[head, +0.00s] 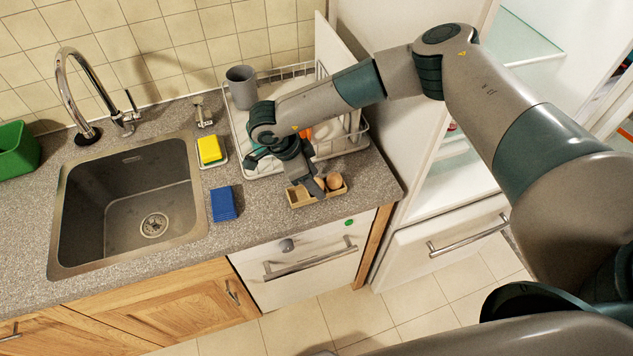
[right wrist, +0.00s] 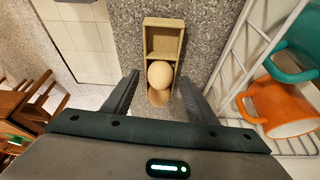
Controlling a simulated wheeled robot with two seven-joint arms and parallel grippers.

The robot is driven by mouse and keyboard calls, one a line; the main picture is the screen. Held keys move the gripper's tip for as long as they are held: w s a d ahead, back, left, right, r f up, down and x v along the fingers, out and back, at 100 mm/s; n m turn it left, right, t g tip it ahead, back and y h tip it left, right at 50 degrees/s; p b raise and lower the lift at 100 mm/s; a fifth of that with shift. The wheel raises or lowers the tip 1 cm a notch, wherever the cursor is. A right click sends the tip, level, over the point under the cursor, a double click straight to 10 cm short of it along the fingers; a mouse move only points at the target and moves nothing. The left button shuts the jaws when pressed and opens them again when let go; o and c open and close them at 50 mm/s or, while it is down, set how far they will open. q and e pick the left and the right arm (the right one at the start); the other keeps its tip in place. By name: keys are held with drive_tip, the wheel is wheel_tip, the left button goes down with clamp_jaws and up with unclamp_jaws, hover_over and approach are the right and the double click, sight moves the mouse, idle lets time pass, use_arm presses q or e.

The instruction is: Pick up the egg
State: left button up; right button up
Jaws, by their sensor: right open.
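A pale brown egg (right wrist: 160,74) sits in a small wooden tray (right wrist: 163,22) with compartments, seen in the right wrist view. Just below it in that view is another rounded tan shape, partly hidden; I cannot tell if it is a second egg. In the head view the tray (head: 300,202) lies on the counter near its front edge, with a brown egg (head: 334,181) at its right end. My right gripper (head: 310,188) is open over the tray. Its fingers (right wrist: 160,92) are on either side of the tray's near end, with nothing gripped. My left gripper is not in view.
A white wire dish rack (head: 352,145) stands just behind the tray, with a grey cup (head: 242,87) and orange and teal mugs (right wrist: 285,108). A blue sponge (head: 223,204), a yellow sponge (head: 209,149) and the sink (head: 125,200) are to the left. The fridge stands to the right.

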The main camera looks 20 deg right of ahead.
idle(0.4)
drive_tip(key=c, duration=0.8)
drive_tip(key=shift+r, duration=0.15)
